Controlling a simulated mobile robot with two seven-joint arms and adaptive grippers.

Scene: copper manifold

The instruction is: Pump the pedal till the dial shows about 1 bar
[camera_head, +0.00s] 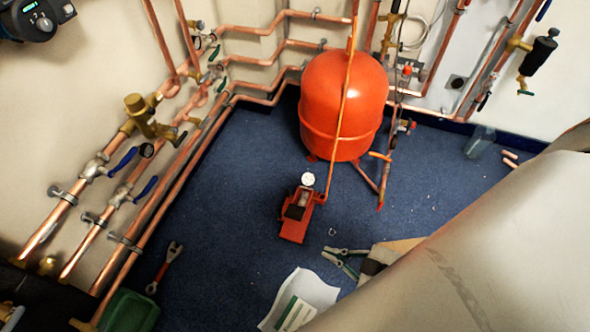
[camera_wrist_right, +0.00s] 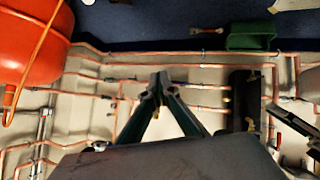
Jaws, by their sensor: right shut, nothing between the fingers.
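The red foot pump (camera_head: 293,228) stands on the blue floor in front of the orange tank, with its dark pedal (camera_head: 295,211) at the front. Its round white dial (camera_head: 308,179) sits at the pump's back end; the needle is too small to read. An orange hose (camera_head: 332,165) runs up from the pump across the tank. My right gripper (camera_wrist_right: 160,78) shows in the right wrist view, its fingers shut and empty, in front of the wall pipes and away from the pump. The pump is not in that view. My left gripper is not in view.
The orange tank (camera_head: 340,95) stands behind the pump. Pliers (camera_head: 342,262), white papers (camera_head: 302,295), a red wrench (camera_head: 164,268) and a green box (camera_head: 130,311) lie around. Copper pipes (camera_head: 190,160) line the left wall.

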